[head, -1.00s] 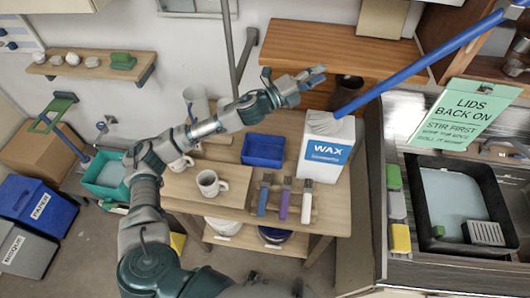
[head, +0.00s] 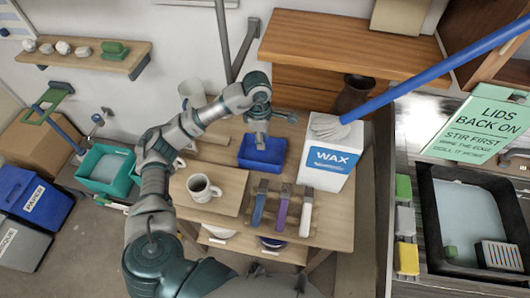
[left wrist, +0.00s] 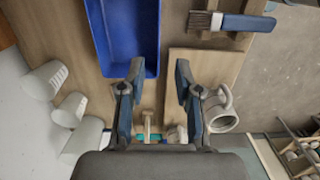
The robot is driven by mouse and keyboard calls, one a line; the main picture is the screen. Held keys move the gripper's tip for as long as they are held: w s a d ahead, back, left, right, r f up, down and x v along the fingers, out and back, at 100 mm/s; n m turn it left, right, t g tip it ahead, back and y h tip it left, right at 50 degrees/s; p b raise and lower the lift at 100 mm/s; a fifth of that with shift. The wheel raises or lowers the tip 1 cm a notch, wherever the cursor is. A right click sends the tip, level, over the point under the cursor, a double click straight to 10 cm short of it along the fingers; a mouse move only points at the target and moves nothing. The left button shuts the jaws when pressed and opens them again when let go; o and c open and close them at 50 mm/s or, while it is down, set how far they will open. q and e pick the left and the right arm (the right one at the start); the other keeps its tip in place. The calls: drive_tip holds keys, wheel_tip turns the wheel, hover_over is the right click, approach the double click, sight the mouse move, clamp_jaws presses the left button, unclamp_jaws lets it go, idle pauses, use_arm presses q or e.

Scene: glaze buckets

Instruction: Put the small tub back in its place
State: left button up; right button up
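The small blue tub (head: 263,150) sits on the wooden table, between the mugs and the white WAX box (head: 327,165). In the left wrist view the tub (left wrist: 104,45) lies at upper left and looks empty. My left gripper (head: 260,140) points down over the tub in the head view. In the left wrist view the left gripper (left wrist: 157,68) has its fingers spread with nothing between them. One finger overlaps the tub's near edge; whether it touches cannot be told. My right gripper is not in view.
Several brushes (head: 281,211) lie in front of the WAX box. A white mug (head: 202,188) stands on a board at left. A long blue pole (head: 430,80) slants across the right. A teal bin (head: 107,168) stands at left, a black basin (head: 468,220) at right.

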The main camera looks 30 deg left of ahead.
use_arm(q)
drive_tip(key=a+f, duration=0.2)
drive_tip(key=p, duration=0.1)
hover_over(259, 169)
drive_tip(key=shift+y, duration=0.3)
drive_tip(key=f, duration=1)
drive_tip(key=shift+w+d+f, duration=0.1)
drive_tip(key=shift+w, duration=0.2)
drive_tip(key=f, duration=0.1)
drive_tip(key=f+p, duration=0.1)
drive_tip(key=f, duration=0.2)
drive_tip(key=shift+s+a+f, duration=0.2)
drive_tip(key=shift+s, duration=0.05)
drive_tip(key=shift+w+f, duration=0.1)
drive_tip(key=shift+f, duration=0.35)
clamp_jaws()
